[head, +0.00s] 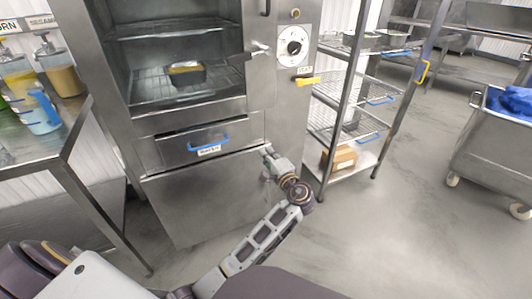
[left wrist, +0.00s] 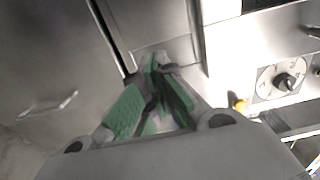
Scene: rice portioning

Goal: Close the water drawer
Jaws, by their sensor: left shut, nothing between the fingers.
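The water drawer (head: 176,148) is a flat steel front with a blue handle (head: 209,145) and a white label below it, set in the steel cabinet under the open oven chamber. It looks nearly flush, but I cannot tell whether a small gap remains. My left gripper (head: 268,152) is at the right end of the drawer front, its fingers together and empty. In the left wrist view my left gripper (left wrist: 158,62) shows green finger pads, with its tips close to a steel panel (left wrist: 150,20); contact is unclear. My right gripper is not in view.
The chamber above holds a small pan (head: 187,75) on a wire rack. A wire shelf rack (head: 350,95) stands beside the cabinet, and a steel table (head: 50,130) stands left. The floor in front is open.

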